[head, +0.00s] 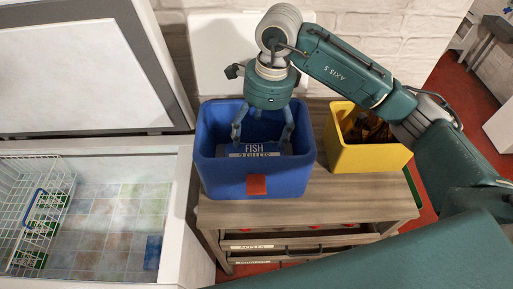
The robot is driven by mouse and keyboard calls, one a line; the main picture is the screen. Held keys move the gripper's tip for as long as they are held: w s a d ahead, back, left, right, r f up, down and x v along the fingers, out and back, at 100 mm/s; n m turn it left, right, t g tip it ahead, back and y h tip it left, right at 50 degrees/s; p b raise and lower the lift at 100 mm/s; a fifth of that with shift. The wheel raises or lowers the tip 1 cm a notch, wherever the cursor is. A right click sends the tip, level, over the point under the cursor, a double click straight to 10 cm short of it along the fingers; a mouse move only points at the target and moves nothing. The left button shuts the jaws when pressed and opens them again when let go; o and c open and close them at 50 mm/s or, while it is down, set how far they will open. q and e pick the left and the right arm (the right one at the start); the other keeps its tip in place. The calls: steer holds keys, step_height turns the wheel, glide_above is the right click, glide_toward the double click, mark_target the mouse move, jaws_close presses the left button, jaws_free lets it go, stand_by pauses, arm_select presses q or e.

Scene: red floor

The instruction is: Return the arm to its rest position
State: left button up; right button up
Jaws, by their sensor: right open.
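My right gripper (262,135) points down into the blue bin (251,183), with its fingers spread apart. A white box labelled "FISH" and a second, partly covered word (262,150) lies inside the bin, below and between the fingertips. I cannot tell whether the fingers touch the box. My right arm reaches in from the right, over the yellow bin. My left gripper is not in view.
The blue bin and a yellow bin (372,159) with dark items stand on a wooden cabinet (330,197) with drawers. An open chest freezer (182,200) with a wire basket (30,212) is at left. A brick wall is behind.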

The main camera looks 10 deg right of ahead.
steer(key=shift+s+d+r, duration=0.1)
steer(key=shift+d+r, duration=0.05)
steer(key=shift+r, duration=0.9)
